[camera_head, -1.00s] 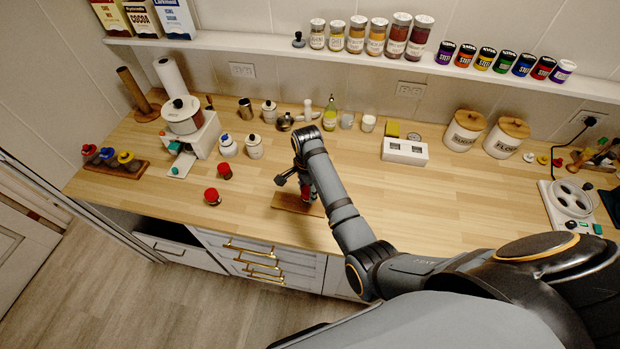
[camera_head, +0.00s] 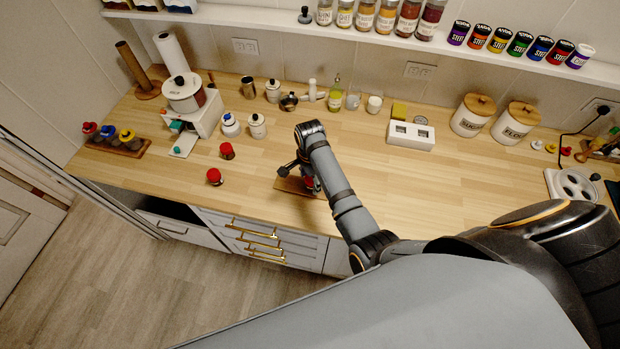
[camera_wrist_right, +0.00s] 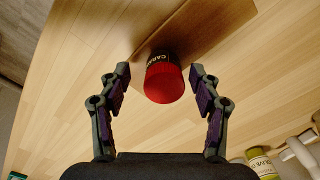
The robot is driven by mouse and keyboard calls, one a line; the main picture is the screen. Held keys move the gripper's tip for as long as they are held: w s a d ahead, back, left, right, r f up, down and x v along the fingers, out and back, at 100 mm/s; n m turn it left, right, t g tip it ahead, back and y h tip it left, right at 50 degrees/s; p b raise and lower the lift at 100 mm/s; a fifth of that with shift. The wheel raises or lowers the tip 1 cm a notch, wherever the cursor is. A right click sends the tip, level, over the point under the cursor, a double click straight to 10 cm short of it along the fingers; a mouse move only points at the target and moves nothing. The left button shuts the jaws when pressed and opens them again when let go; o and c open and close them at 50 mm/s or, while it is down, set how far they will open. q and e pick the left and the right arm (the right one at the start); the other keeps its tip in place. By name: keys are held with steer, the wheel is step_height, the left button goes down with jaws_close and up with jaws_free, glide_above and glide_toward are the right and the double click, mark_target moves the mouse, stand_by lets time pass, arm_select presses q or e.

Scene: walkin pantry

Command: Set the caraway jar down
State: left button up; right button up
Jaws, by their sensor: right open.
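The caraway jar (camera_wrist_right: 165,80), with a red lid and a dark label showing "CARA", is between the fingers of my right gripper (camera_wrist_right: 160,92) in the right wrist view. The fingers are open, with a gap on each side of the lid. The jar is at a flat wooden board (camera_wrist_right: 205,32); its base is hidden, so I cannot tell how fully it rests there. In the head view, my right gripper (camera_head: 304,176) is low over the board (camera_head: 288,186), and the jar's red (camera_head: 309,182) shows partly behind my arm. My left gripper is not in view.
Two red-lidded jars (camera_head: 227,151) (camera_head: 214,176) stand left of the board. A grinder (camera_head: 190,105) and a small rack of jars (camera_head: 117,142) are further left. A white block (camera_head: 410,136) and canisters (camera_head: 472,115) stand right. The counter (camera_head: 450,185) is clear right of my arm.

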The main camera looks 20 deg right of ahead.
mark_target(311, 179)
steer(key=shift+w+d+f, duration=0.1)
steer(key=shift+w, duration=0.05)
steer(key=shift+w+d, duration=0.1)
step_height(311, 179, up, 9)
steer(key=b, duration=0.3)
arm_select(q)
steer(key=p, duration=0.1)
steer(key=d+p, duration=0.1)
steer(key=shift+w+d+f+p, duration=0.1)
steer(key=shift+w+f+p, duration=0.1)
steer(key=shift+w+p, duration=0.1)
arm_select(e)
step_height(311, 179, up, 3)
steer(key=shift+r, duration=0.1)
